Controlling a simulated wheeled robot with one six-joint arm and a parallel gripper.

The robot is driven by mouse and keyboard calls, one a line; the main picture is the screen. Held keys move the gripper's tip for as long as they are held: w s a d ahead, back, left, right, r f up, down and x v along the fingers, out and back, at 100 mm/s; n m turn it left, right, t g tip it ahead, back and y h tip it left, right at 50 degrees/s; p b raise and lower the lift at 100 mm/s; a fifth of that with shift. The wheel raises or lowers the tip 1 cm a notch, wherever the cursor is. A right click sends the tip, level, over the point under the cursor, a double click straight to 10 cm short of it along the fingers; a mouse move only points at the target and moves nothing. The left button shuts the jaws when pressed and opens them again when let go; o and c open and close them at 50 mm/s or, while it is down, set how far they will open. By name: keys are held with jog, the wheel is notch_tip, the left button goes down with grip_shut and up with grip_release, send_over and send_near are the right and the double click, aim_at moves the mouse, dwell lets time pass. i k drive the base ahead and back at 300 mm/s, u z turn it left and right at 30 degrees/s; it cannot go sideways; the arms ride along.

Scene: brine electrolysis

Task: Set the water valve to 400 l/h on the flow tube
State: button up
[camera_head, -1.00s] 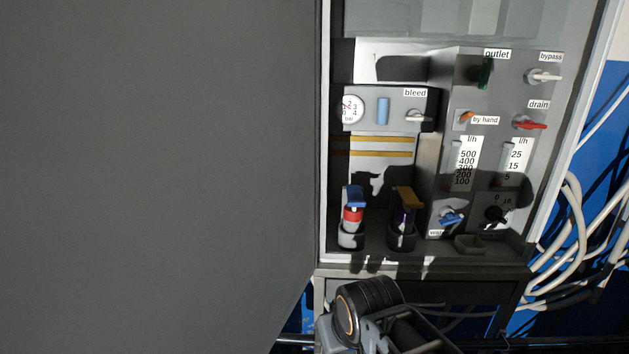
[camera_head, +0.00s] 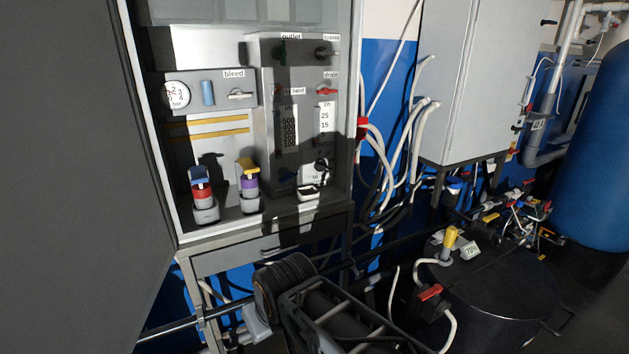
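The flow tube (camera_head: 288,130) has an l/h scale from 100 to 500 and sits on the grey panel inside the open cabinet, left of centre in the head view. Its float level is too small and dark to read. The water valve (camera_head: 285,178), with a blue handle, is below the tube in deep shadow, and its angle cannot be made out. Part of my arm shows at the bottom centre, below and apart from the cabinet. My gripper is not visible.
The grey cabinet door (camera_head: 70,200) stands open at the left. A second scale tube (camera_head: 325,120) with a black knob (camera_head: 321,165) is right of the flow tube. Two capped bottles (camera_head: 202,197) stand on the shelf. Hoses, a black tank (camera_head: 490,300) and a blue vessel (camera_head: 590,150) are to the right.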

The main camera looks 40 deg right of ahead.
aim_at(287, 176)
jog(key=z, duration=1.8)
jog(key=k, duration=0.65)
jog(key=u, duration=0.85)
jog(key=i, duration=1)
jog(key=z, duration=0.05)
